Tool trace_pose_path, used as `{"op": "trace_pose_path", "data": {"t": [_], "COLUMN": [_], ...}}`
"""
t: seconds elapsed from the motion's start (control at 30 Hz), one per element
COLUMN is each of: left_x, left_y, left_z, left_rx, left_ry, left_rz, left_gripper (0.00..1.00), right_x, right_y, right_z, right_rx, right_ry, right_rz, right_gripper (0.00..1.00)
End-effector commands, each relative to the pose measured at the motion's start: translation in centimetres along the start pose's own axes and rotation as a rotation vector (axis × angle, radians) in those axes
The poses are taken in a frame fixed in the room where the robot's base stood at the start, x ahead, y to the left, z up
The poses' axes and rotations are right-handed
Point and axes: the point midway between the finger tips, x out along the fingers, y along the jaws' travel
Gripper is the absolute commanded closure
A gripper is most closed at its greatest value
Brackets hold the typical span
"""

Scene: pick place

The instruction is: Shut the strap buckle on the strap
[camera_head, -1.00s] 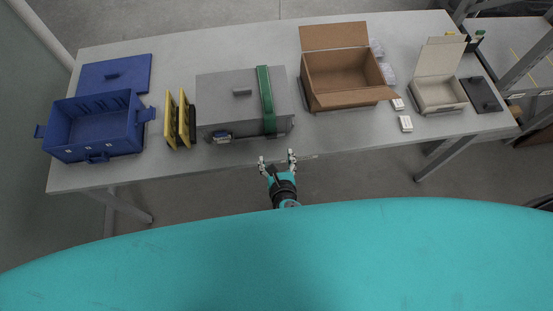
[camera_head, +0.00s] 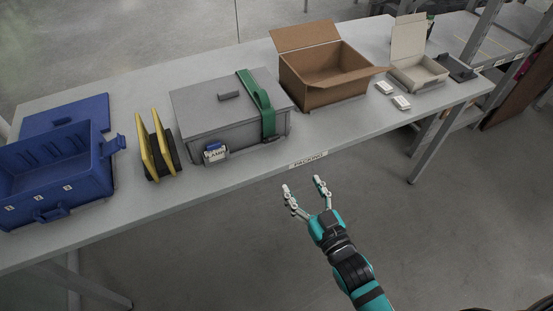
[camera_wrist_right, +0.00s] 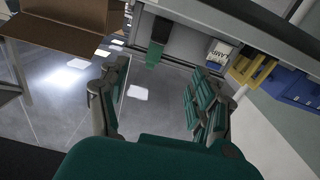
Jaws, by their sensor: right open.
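A grey lidded case (camera_head: 205,112) stands on the table with a green strap (camera_head: 246,83) running over its right part and down the front. A raised green piece, apparently the buckle (camera_head: 262,99), stands up from the strap near the front top edge. Whether it is latched cannot be told. The strap's lower end (camera_wrist_right: 154,53) also shows in the right wrist view, beyond the fingers. My right gripper (camera_head: 303,190) is open and empty, in front of the table edge and apart from the strap. It frames the right wrist view (camera_wrist_right: 157,98). My left gripper is not in view.
The table's front edge (camera_head: 308,159) lies between my right gripper and the case. A blue crate (camera_head: 60,170) and yellow-edged panels (camera_head: 147,145) stand left. An open cardboard box (camera_head: 330,95), small white boxes (camera_head: 401,102) and a pale open box (camera_head: 418,72) stand right.

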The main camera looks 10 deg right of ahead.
Motion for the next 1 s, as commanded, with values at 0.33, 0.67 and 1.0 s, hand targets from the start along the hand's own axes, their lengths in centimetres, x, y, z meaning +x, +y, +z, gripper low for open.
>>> {"op": "trace_pose_path", "data": {"t": [0.33,0.67,1.0], "left_x": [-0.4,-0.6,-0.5], "left_y": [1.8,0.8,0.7], "left_z": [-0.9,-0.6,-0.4], "left_rx": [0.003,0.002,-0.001], "left_ry": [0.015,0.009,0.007], "left_rz": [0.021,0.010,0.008], "left_gripper": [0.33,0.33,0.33], "right_x": [5.0,12.2,16.9], "right_y": [0.1,0.0,0.0], "right_z": [-0.4,-0.4,-0.2], "right_rx": [0.026,0.023,0.023], "right_ry": [0.010,0.007,0.004], "right_rz": [0.000,-0.001,0.000], "right_gripper": [0.35,0.35,0.35]}}
